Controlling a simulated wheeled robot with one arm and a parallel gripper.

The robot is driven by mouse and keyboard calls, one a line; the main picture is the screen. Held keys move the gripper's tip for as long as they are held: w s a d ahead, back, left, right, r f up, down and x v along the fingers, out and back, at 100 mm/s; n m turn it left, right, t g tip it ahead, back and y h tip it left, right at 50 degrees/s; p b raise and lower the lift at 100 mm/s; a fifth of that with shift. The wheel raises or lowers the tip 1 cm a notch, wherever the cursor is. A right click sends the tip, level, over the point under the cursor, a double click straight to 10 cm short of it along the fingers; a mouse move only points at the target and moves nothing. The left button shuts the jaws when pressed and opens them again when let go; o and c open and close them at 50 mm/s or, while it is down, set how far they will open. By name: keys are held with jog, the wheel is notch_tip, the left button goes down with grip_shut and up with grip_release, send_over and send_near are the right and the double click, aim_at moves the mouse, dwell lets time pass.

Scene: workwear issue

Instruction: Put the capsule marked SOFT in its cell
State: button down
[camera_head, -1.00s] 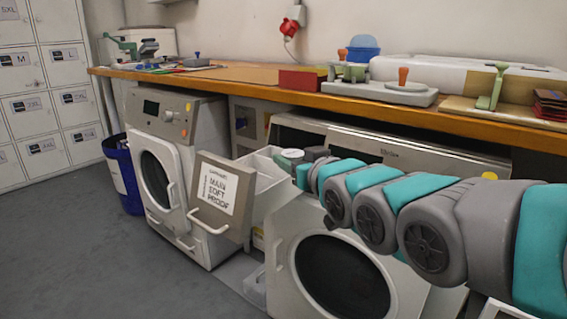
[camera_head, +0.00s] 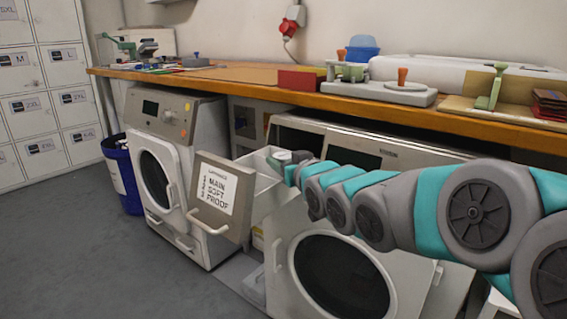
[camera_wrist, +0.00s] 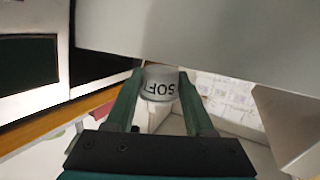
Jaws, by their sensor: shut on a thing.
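The pale grey capsule (camera_wrist: 160,84) marked SOFT is between my fingers in the wrist view. Its lettering reads upside down there. My gripper (camera_wrist: 161,76) is shut on it, one green finger on each side. The drawer front (camera_head: 224,197) carries a label listing MAIN, SOFT and PROOF. The drawer's pale inside shows below the capsule in the wrist view. I cannot make out which cell lies under it.
The wooden worktop (camera_head: 240,75) runs above and behind the drawer, close over my arm. Washing machines (camera_head: 160,160) stand below it. A blue bin (camera_head: 122,175) and lockers (camera_head: 40,100) are at the left. The grey floor in front is clear.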

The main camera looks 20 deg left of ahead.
jog(key=shift+f, duration=0.25)
jog(key=shift+f, duration=0.5)
jog(key=shift+c, duration=1.4)
grip_release()
jog(key=shift+r, duration=0.8)
jog(key=v, duration=1.2)
jog(key=shift+f, duration=0.3)
